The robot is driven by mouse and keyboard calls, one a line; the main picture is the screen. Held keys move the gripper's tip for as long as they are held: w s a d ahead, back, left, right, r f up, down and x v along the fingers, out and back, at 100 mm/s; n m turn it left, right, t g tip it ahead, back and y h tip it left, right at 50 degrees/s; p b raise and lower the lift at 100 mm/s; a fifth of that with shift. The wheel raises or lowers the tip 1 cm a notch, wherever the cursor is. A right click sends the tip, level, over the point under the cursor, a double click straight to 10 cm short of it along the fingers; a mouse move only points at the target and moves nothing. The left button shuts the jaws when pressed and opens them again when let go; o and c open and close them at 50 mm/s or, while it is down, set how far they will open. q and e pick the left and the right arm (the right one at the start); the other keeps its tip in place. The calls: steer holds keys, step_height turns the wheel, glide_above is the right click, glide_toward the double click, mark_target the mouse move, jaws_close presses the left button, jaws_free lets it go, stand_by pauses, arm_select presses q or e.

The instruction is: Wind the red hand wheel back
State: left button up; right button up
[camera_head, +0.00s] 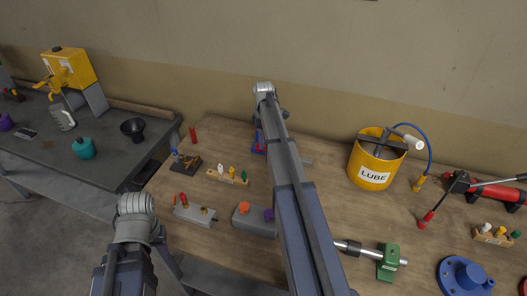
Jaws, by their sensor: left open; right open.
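A small red-orange wheel-like knob (244,207) sits on a grey block (253,222) near the front of the wooden bench, beside a purple knob (268,214). I cannot tell for certain that it is the red hand wheel. Another red part (523,287) is cut off at the lower right edge. My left arm rises at the lower left, in front of the bench. My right arm crosses the middle of the view and hides part of the bench. I make out no gripper fingers of either arm.
A yellow LUBE bucket (366,169), a green fixture (388,264) with a shaft, a blue flange (466,274) and a red grease gun (497,193) stand to the right. Small peg racks lie on the wooden bench (215,143). A dark table (95,125) stands at left.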

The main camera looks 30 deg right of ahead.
step_height(320, 180, down, 4)
steer(key=b, duration=0.2)
steer(key=shift+r+b, duration=0.15)
steer(key=shift+b, duration=0.2)
jaws_close()
